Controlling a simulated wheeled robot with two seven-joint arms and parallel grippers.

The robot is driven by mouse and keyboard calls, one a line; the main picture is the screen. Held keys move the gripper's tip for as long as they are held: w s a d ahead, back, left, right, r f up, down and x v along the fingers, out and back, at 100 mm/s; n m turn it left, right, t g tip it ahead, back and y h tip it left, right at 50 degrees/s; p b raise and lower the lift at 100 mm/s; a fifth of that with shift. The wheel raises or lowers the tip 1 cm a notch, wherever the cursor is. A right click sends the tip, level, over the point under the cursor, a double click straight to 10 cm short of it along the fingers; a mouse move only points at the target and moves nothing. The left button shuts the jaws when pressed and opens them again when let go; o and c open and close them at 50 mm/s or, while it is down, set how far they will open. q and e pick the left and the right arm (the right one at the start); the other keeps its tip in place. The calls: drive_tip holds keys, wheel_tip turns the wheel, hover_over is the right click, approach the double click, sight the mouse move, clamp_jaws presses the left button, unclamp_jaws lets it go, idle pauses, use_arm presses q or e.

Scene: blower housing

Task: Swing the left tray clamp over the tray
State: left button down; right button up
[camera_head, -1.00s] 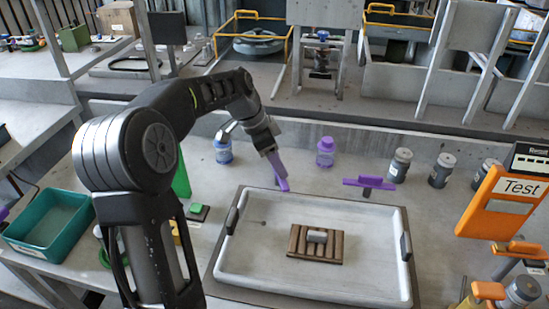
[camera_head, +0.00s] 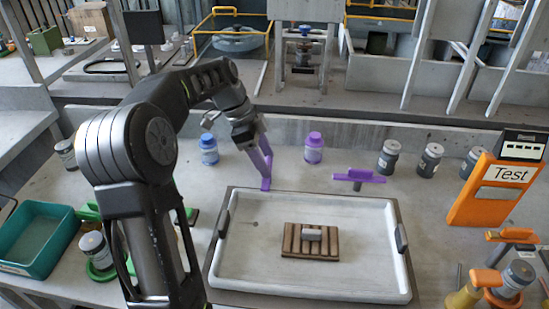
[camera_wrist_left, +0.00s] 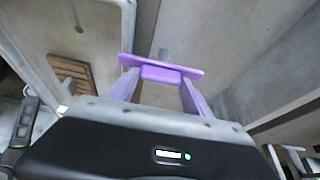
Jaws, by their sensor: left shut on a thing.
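The white tray (camera_head: 222,262) lies on the bench with a dark handle on each side. My left gripper (camera_head: 262,160) has purple fingers and is beyond the tray's far left corner. In the left wrist view my left gripper (camera_wrist_left: 160,92) is shut on the left tray clamp (camera_wrist_left: 160,70), a purple bar between the fingers. In the head view the left clamp (camera_head: 265,185) shows only as a small purple end below the fingers; the fingers hide most of it. A second purple clamp (camera_head: 358,176) stands on a post behind the tray. My right gripper is not in view.
A slatted brown block (camera_head: 292,242) with a grey piece lies in the tray. A blue bottle (camera_head: 209,150) and a purple bottle (camera_head: 314,148) stand behind the tray. A teal bin (camera_head: 38,238) is at left, an orange Test unit (camera_head: 490,195) at right.

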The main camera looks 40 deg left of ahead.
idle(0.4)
use_arm(q)
drive_tip(key=shift+c, duration=2.2)
unclamp_jaws()
drive_tip(key=shift+r, duration=0.15)
